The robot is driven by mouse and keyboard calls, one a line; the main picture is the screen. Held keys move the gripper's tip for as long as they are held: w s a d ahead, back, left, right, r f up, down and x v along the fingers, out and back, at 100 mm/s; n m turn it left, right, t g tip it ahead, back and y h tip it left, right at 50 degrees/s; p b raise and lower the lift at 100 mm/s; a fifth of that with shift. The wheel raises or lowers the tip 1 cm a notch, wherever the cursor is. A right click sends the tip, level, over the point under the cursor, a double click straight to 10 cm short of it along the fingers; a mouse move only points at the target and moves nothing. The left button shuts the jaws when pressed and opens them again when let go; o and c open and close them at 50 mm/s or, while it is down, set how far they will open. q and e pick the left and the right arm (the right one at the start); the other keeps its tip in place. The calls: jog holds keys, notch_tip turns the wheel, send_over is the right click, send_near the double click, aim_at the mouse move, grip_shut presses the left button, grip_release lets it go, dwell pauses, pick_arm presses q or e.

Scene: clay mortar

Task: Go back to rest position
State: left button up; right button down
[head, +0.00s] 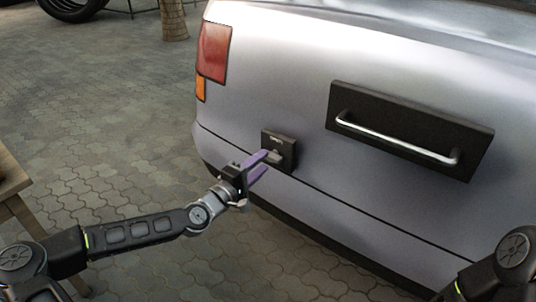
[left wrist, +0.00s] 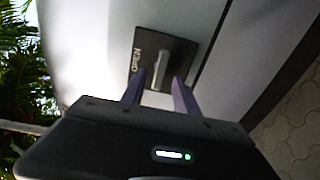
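My left gripper (head: 266,161) has two purple fingers held apart in front of a small black latch plate (head: 284,143) on the rear of a silver car. In the left wrist view, the open fingers (left wrist: 158,77) point at the plate (left wrist: 143,47), and its grey lever (left wrist: 160,67) lies between or just beyond the fingertips; I cannot tell whether they touch it. My left arm is stretched forward from the lower left. Only a link of my right arm shows at the lower right; its gripper is out of view.
The silver car body (head: 290,80) fills the right side, with a black panel and metal bar handle (head: 400,140) and a red tail light (head: 214,51). A wooden table edge (head: 12,185) stands at the left. The paved floor (head: 110,120) between is clear.

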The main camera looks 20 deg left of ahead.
pick_arm(q)
jog(key=shift+s+a, duration=0.1)
jog(key=shift+s, duration=0.2)
